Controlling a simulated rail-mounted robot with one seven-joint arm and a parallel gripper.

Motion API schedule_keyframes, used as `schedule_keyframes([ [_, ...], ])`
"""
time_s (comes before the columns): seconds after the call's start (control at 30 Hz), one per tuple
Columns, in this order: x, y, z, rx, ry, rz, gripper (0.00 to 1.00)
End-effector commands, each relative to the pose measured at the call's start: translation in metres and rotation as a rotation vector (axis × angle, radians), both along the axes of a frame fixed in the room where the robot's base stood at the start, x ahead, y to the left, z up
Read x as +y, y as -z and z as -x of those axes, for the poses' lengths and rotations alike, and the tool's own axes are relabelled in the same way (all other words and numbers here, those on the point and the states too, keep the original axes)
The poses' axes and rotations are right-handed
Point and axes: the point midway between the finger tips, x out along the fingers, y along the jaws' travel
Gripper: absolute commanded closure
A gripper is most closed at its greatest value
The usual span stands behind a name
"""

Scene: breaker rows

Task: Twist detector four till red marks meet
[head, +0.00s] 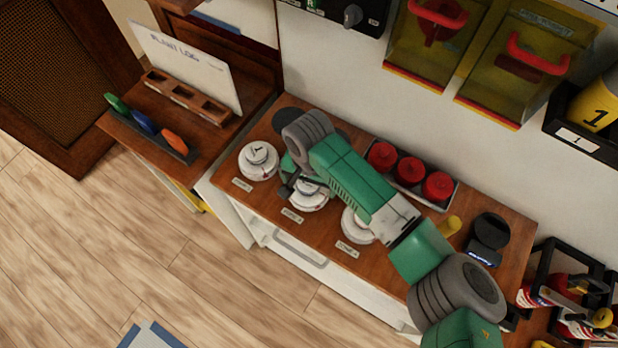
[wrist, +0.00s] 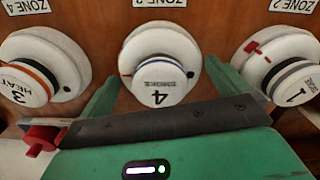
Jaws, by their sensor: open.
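Detector four (wrist: 158,75), a white knob with a blue ring marked 4 and SMOKE, sits on its round white base in the middle of the wrist view. In the head view detector four (head: 310,201) is the middle one of the row, partly covered by my gripper (head: 293,182). In the wrist view my gripper (wrist: 161,80) is open, with one green finger on each side of detector four. I cannot tell whether the fingers touch it. No clear pair of red marks shows on detector four; its near side is hidden by the gripper.
Detector 3 (wrist: 28,80), with an orange ring, and detector 1 (wrist: 290,82), whose red marks show, flank it closely. Red round items (head: 411,172) in a tray stand behind, against the wall. A black device (head: 488,238) stands to the right on the wooden counter (head: 322,238).

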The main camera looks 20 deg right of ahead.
Motion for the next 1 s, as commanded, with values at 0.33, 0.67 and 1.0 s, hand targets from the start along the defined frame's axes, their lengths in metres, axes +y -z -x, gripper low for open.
schedule_keyframes([
  [0.33,0.0006,-0.0018,-0.0001,0.0,0.013,-0.001,0.38],
  [0.67,0.0009,-0.0031,0.0001,0.0,0.141,-0.001,0.38],
  [1.0,0.0011,-0.0031,0.0,0.0,0.282,-0.003,0.38],
])
